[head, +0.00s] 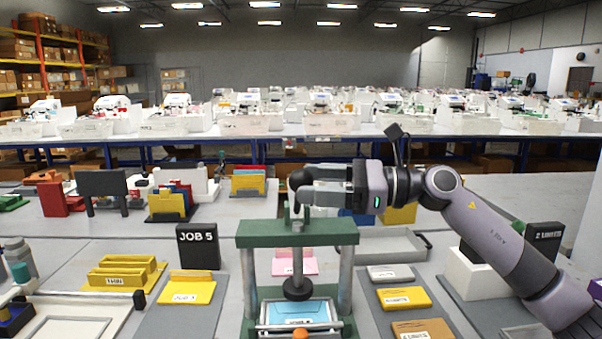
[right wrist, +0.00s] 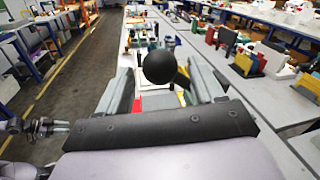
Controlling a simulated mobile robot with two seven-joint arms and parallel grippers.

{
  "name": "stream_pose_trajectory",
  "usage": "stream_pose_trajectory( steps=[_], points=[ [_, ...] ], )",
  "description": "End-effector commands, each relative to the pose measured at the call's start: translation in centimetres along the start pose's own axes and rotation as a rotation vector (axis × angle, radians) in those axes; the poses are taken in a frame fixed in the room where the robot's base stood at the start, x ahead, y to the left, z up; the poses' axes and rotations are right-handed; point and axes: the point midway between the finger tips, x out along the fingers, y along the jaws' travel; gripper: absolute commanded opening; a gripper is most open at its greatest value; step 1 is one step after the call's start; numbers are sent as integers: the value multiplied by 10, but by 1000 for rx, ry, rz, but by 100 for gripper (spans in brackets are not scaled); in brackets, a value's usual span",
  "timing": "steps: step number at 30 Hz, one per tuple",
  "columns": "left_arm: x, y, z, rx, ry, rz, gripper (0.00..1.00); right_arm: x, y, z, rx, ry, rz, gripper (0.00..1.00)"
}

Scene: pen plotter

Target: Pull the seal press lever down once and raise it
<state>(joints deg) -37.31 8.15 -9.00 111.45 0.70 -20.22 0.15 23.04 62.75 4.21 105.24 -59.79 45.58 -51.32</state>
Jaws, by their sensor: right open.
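The green seal press (head: 297,232) stands at the front centre, with two grey posts and a dark round ram (head: 297,288) above a tray with a light-blue sheet (head: 300,312). Its lever (head: 296,211) rises above the crossbeam and ends in a black ball knob (head: 297,180), up high. My right gripper (head: 312,186) reaches in from the right at knob height. In the right wrist view, the knob (right wrist: 159,66) shows between the two spread fingers (right wrist: 163,88). I cannot tell whether a finger touches it.
A black JOB 5 sign (head: 198,246) and yellow trays (head: 125,274) stand left of the press. A mat with grey, yellow and brown blocks (head: 404,298) lies to its right, with a grey tray (head: 395,243) behind. Space above the press is clear apart from my arm.

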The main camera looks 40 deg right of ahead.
Motion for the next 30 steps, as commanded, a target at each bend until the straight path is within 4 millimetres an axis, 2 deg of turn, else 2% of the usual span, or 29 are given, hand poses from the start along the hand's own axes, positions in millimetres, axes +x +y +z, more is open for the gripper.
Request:
stream_pose_trajectory(
  steps=[1, 7, 19, 25, 30],
  points=[
    [-4, 0, -5, 1, 1, -1, 43, 6, 0, 4, 0, -4, 1, 67],
    [-8, 0, -12, 1, 2, -1, 43, 22, 0, 2, 2, -2, 0, 67],
    [-9, 0, -13, -1, 4, 1, 43, 27, 0, 0, 1, -1, 0, 67],
    [-8, 1, -14, -3, 4, 2, 43, 27, 0, 0, 2, -1, 0, 2],
    [-8, 2, -14, -3, 5, 3, 43, 27, 1, 0, 5, -1, 2, 0]
  ],
)
